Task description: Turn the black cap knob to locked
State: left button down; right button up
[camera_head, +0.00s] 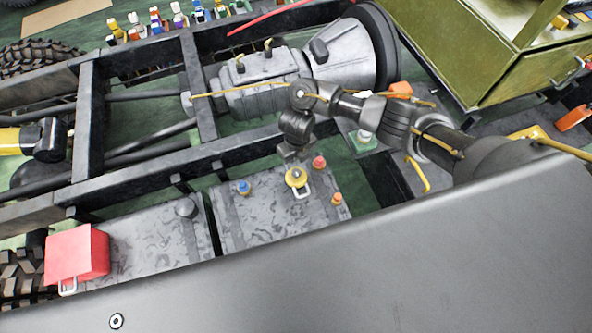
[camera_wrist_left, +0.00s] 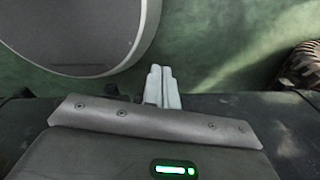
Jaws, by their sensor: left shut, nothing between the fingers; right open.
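A dark grey-black cap knob (camera_head: 186,208) sits on top of the left grey box (camera_head: 150,238), near its right end; its marking is too small to read. My right gripper (camera_head: 293,156) is open and points down over the right grey box (camera_head: 262,222), just behind a yellow knob (camera_head: 296,177) with a pale loop. It is well to the right of the black cap. My left gripper (camera_wrist_left: 162,90) shows only in the left wrist view, with its pale fingers together and nothing between them, above a green floor.
The right box also carries a blue knob (camera_head: 243,187), a red knob (camera_head: 319,161) and an orange knob (camera_head: 337,199). A red block (camera_head: 77,253) stands at the left box's left end. A dark frame rail (camera_head: 130,194) runs behind the boxes. A grey gearbox (camera_head: 265,90) lies beyond.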

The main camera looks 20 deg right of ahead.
aim_at(297, 172)
notch_tip(297, 172, down, 6)
jog(key=b, duration=0.3)
jog(key=shift+a+r, duration=0.1)
jog(key=shift+f+b, duration=0.45)
jog(key=shift+f, duration=0.45)
jog(key=c, duration=1)
